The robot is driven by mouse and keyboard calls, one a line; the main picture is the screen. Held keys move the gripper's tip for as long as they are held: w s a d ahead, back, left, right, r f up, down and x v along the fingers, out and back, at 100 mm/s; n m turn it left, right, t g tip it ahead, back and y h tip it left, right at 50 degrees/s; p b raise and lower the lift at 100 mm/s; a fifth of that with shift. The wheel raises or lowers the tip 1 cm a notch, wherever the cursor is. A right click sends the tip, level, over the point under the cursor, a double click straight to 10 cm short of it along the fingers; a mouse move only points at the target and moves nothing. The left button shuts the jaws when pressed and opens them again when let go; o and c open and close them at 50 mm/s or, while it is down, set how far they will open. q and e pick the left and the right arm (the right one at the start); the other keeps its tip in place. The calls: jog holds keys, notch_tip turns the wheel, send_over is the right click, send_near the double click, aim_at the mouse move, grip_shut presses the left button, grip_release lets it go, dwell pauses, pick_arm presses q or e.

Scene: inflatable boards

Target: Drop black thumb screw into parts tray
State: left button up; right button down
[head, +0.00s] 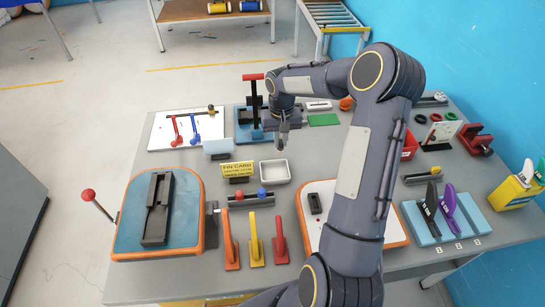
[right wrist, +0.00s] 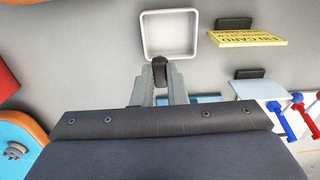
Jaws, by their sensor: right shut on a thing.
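The parts tray is a small white square dish. It lies on the grey table in the head view (head: 275,173) and shows empty at the top of the right wrist view (right wrist: 168,33). My right gripper (head: 281,143) points down just behind the tray. In the right wrist view its fingers (right wrist: 159,82) are shut on the black thumb screw (right wrist: 159,70), whose dark end shows at the tips beside the tray's near rim in the picture. I cannot make out the screw in the head view. My left gripper is out of view.
A yellow card sign (head: 237,168) stands left of the tray. My right arm covers part of the table.

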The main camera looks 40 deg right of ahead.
jog(key=shift+w+f, duration=0.1)
jog(key=shift+w, duration=0.05)
jog(key=shift+d+f, duration=0.1)
jog(key=shift+f, duration=0.1)
jog(key=shift+f+b, duration=1.9)
jog(key=shift+f, duration=0.8)
jog(key=c, duration=1.4)
grip_release()
jog(key=shift+o, duration=0.2)
